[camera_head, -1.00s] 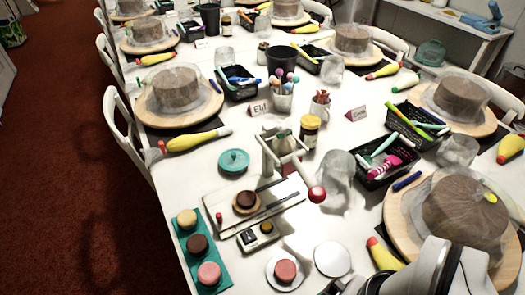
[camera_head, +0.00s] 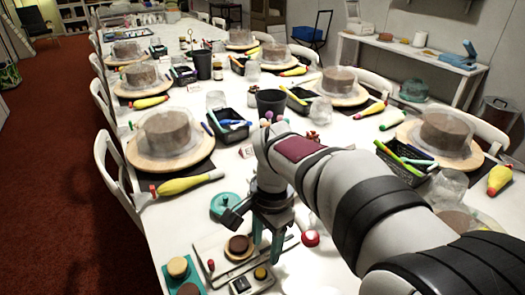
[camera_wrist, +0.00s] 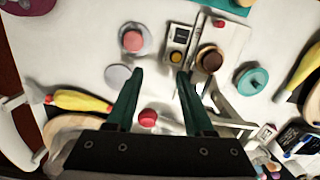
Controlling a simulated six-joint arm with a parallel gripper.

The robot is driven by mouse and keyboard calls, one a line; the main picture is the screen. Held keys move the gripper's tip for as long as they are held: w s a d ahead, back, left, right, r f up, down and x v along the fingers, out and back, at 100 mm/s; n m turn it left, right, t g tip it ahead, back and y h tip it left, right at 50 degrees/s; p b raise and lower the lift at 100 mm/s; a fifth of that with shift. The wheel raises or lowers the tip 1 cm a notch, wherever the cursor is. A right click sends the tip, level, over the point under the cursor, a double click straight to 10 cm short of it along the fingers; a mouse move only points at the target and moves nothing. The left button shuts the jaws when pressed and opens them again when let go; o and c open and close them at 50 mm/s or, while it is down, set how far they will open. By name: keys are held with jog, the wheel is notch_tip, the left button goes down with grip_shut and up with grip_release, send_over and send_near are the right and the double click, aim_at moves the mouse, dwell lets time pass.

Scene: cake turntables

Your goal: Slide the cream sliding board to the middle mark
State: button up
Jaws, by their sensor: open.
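My arm hides part of the board's surroundings.
Cake turntables (camera_head: 160,160) line the table.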

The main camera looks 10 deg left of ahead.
jog(key=m, duration=0.1)
send_near(210, 262)
notch_tip(210, 262, down, 9)
jog(key=shift+s+a+r, duration=0.1)
jog(key=shift+s, duration=0.05)
grip_shut()
jog(key=shift+w+d, duration=4.2)
jog(key=shift+w, duration=0.15)
grip_release()
jog(key=shift+s, duration=0.1)
